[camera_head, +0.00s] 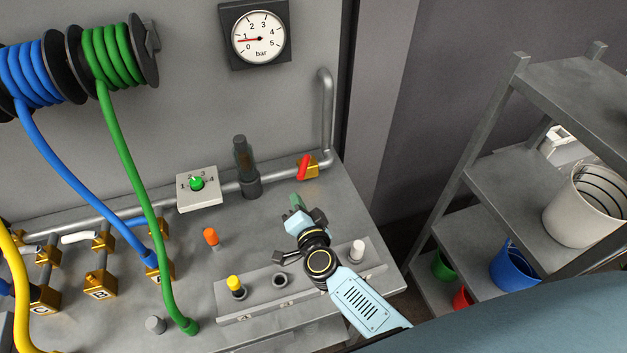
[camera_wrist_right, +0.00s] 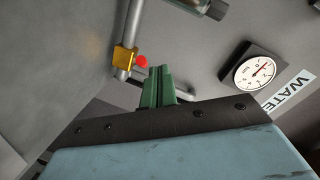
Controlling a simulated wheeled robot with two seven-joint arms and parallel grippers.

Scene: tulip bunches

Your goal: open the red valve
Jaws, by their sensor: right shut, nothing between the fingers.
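The red valve is a red lever handle (camera_head: 304,167) on a brass body (camera_head: 312,171), on the grey pipe at the right end of the bench. In the head view the handle stands steeply, tilted across the pipe. In the wrist view the handle is a round red end (camera_wrist_right: 141,61) beside the brass body (camera_wrist_right: 124,58). My right gripper (camera_head: 299,201) is shut and empty, just in front of the valve and apart from it. Its green fingers (camera_wrist_right: 158,86) are together in the wrist view, beside the red end. My left gripper is not in view.
A pressure gauge (camera_head: 256,36) on the wall has its red needle near 1 bar. A dark upright cylinder (camera_head: 243,160) and a dial box (camera_head: 198,190) stand left of the valve. A rail (camera_head: 257,300) with pegs runs along the front. A grey shelf (camera_head: 510,170) stands right.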

